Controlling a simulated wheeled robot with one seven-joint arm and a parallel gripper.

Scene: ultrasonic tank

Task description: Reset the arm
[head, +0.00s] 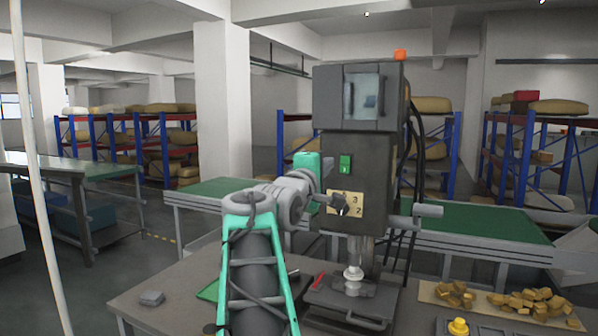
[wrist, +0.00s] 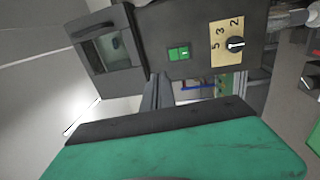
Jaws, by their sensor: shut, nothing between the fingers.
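My gripper (head: 325,200) is at the end of my raised arm, in front of the tall grey machine (head: 358,145). In the wrist view its fingers (wrist: 157,90) are together with nothing between them. The machine shows a green switch (head: 345,164) and a tan number plate (head: 357,201) with a dark knob. I cannot tell the exact distance to the machine.
The machine stands on a grey table (head: 150,277). A small grey block (head: 151,298) lies at the table's left. A board with several tan pieces (head: 535,301) and a yellow button (head: 458,326) are at the right. Green-topped benches (head: 485,245) and racks stand behind.

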